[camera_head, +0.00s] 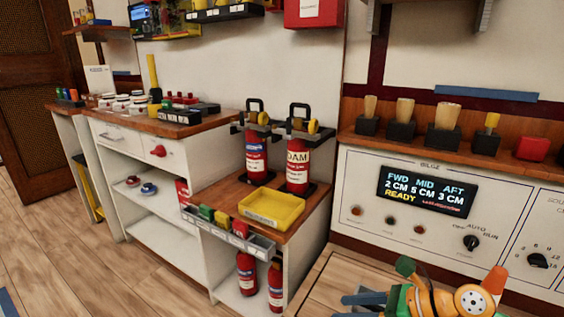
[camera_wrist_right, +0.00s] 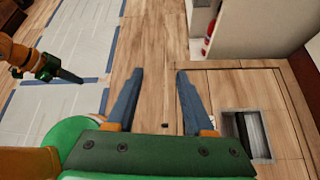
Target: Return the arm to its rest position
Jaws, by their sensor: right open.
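My right gripper (camera_wrist_right: 160,72) is open and empty in the right wrist view, its two blue-grey fingers apart above the wood floor. In the head view its fingers (camera_head: 348,305) show at the bottom edge, pointing left, with my green and orange right arm (camera_head: 440,300) behind them. They touch nothing that I can see. My left gripper (camera_wrist_right: 66,75) shows dark and small at the left of the right wrist view, over the pale floor panels. Whether its fingers are apart is too small to tell.
A control panel (camera_head: 350,195) with a lit display (camera_head: 426,192) and knobs stands behind my right arm. Fire extinguishers (camera_head: 298,165) and a yellow tray (camera_head: 271,208) stand on a low shelf unit. A square floor opening (camera_wrist_right: 248,135) lies right of the right gripper. Open floor (camera_head: 110,280) is at the left.

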